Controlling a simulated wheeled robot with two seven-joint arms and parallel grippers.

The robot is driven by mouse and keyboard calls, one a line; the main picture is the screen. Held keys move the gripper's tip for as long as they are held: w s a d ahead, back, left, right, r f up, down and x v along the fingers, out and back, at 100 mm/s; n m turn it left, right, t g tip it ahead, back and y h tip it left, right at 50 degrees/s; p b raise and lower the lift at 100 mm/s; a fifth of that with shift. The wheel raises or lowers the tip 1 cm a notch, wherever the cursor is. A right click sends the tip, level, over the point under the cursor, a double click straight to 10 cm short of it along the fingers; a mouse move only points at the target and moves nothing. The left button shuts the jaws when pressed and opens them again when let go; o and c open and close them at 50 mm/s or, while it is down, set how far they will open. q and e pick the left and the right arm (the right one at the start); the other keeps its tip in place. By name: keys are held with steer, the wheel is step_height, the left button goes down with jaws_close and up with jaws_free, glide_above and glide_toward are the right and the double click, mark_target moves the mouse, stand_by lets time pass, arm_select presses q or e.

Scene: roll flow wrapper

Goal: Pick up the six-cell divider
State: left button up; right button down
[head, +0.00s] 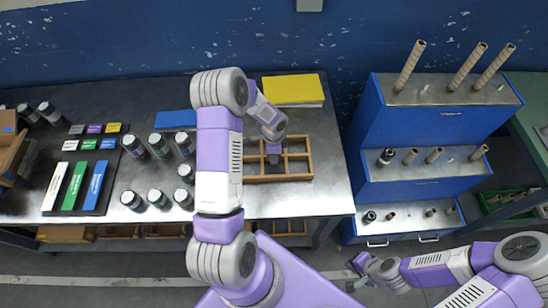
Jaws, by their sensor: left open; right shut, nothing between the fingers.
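The six-cell divider (290,178) is a light wooden frame with open cells, lying on the dark metal bench right of centre. My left gripper (273,158) is open and points down over the divider's middle. Its fingers are small in view, and I cannot tell whether they touch the wood. My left arm hides the area left of the divider and may cover part of its left edge. My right gripper (354,276) is shut and empty, low over the floor in front of the bench, well away from the divider.
A yellow book-like block (292,89) lies behind the divider, and a blue one (175,120) lies to the left. Several dark jars (157,146) and a board of coloured bars (74,186) fill the left bench. A blue stepped rack (398,136) with rolls stands right.

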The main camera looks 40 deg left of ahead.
arm_select(q)
steer(key=shift+w+f, duration=0.1)
steer(key=shift+f, duration=0.65)
jaws_close()
steer(key=shift+r, duration=0.15)
